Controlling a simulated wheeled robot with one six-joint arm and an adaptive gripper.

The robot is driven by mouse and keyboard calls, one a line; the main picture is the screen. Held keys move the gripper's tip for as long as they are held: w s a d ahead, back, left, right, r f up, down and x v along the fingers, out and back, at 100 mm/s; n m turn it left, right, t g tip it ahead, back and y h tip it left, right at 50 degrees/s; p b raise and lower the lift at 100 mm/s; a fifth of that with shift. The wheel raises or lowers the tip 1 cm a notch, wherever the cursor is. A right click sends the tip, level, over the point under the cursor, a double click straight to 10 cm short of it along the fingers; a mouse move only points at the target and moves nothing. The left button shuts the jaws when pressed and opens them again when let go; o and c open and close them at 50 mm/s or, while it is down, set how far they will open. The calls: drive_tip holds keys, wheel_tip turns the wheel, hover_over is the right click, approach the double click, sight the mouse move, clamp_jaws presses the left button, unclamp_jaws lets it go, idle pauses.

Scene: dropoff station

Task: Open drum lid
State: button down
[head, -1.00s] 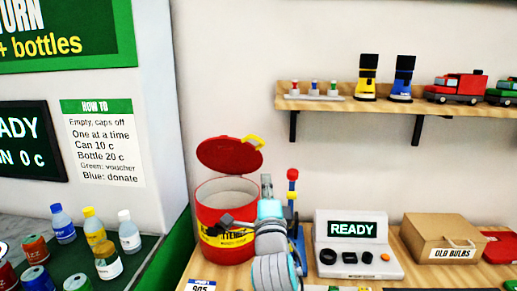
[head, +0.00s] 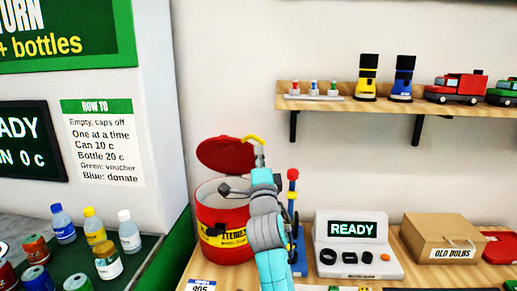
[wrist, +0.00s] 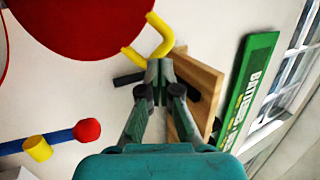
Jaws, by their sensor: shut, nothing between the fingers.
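The red battery drum (head: 222,225) stands on the wooden counter at the left. Its round red lid (head: 226,154) is raised and tilted back behind the open mouth, with a yellow handle (head: 254,140) at its right edge. In the wrist view the lid (wrist: 85,22) fills the upper left and the handle (wrist: 150,38) lies just beyond my fingertips. My gripper (head: 260,152) is up beside the lid's right edge, close to the handle; I cannot tell if they touch. In the wrist view my gripper (wrist: 160,68) has its fingertips together with nothing between them.
A post with red and yellow knobs (head: 292,185) stands right of the drum, close to my arm. Right of it are a READY display unit (head: 352,230) and an old-bulbs box (head: 450,240). A wall shelf (head: 330,104) hangs above. Bottles (head: 130,235) stand at the left.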

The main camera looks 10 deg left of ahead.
sight(258, 140)
drive_tip(key=shift+x, duration=1.25)
drive_tip(key=shift+w+r, duration=0.2)
drive_tip(key=shift+r, duration=0.05)
drive_tip(key=shift+w+r+m+g+h, duration=0.15)
drive_tip(key=shift+w+r+g, duration=0.6)
drive_tip(key=shift+w, duration=0.5)
drive_tip(key=shift+w+r+m+g+h, duration=0.2)
drive_tip(key=shift+w+r+g, duration=0.45)
drive_tip(key=shift+w, duration=0.55)
drive_tip(key=shift+w+r+m+g+h, duration=0.15)
drive_tip(key=shift+w+r+g, duration=0.6)
drive_tip(key=shift+w, duration=0.5)
drive_tip(key=shift+f, duration=0.15)
